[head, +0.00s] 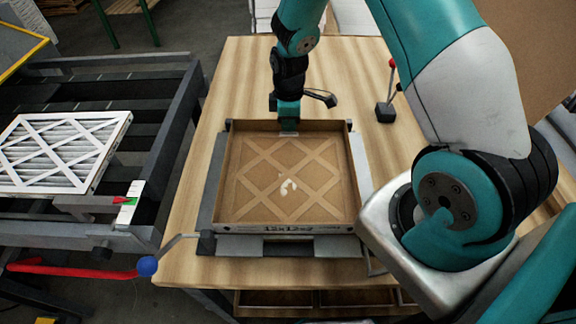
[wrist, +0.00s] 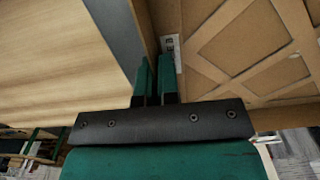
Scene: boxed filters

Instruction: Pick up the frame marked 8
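A square brown cardboard frame (head: 255,170) with diagonal lattice strips lies flat in a grey holder on the wooden table in the head view. "12x12x2" is printed on its front side, and a pale mark on its face is not readable as an 8. My gripper (head: 288,128) is at the middle of its far edge. In the wrist view, the two green fingers of my gripper (wrist: 154,80) stand close together, one on each side of the wall of the frame (wrist: 235,45), and appear shut on it. The fingertips' contact is partly hidden.
The grey holder (head: 362,165) borders the frame, with a blue-knobbed lever (head: 147,266) at front left. A red-tipped lever (head: 385,110) stands at back right. A white pleated filter (head: 62,150) lies on the dark rack at left. Bare table (head: 225,85) lies behind.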

